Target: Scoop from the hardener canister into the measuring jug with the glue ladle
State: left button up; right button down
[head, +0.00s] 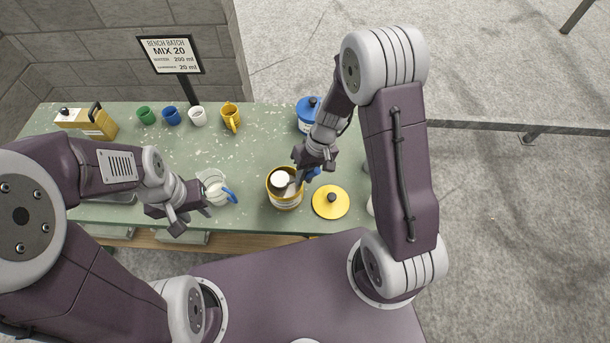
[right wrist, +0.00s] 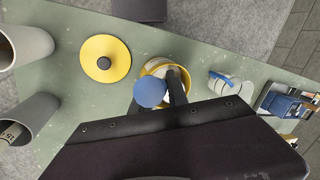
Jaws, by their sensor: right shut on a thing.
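The hardener canister (head: 285,200), with a yellow rim, stands uncovered at the front of the green bench; its rim also shows in the right wrist view (right wrist: 152,67). My right gripper (head: 308,168) is above the canister, shut on the blue-handled glue ladle (head: 314,173). A pale round shape shows inside the canister mouth; I cannot tell whether it is the ladle's bowl or the contents. In the right wrist view a blue disc (right wrist: 150,91) overlaps the canister rim. The clear measuring jug (head: 213,184), blue-handled, stands left of the canister. My left gripper (head: 190,215) is beside it, fingers apart.
A yellow lid (head: 331,202) with a dark knob lies right of the canister. A blue-lidded canister (head: 306,122) stands behind. A yellow box (head: 98,121) and mix sign (head: 171,55) are at back left. Mid-bench is clear.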

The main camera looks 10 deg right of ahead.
jog(key=shift+w+a+r+g+h+p, duration=0.3)
jog(key=shift+w+a+r+p, duration=0.1)
jog(key=shift+p, duration=1.55)
dwell(0.4)
jog(key=shift+s+d+f+b, duration=0.4)
jog(key=shift+b, duration=1.75)
jog(key=shift+r, duration=0.2)
notch_tip(320, 180, up, 10)
jog(key=p, duration=0.8)
dwell(1.2)
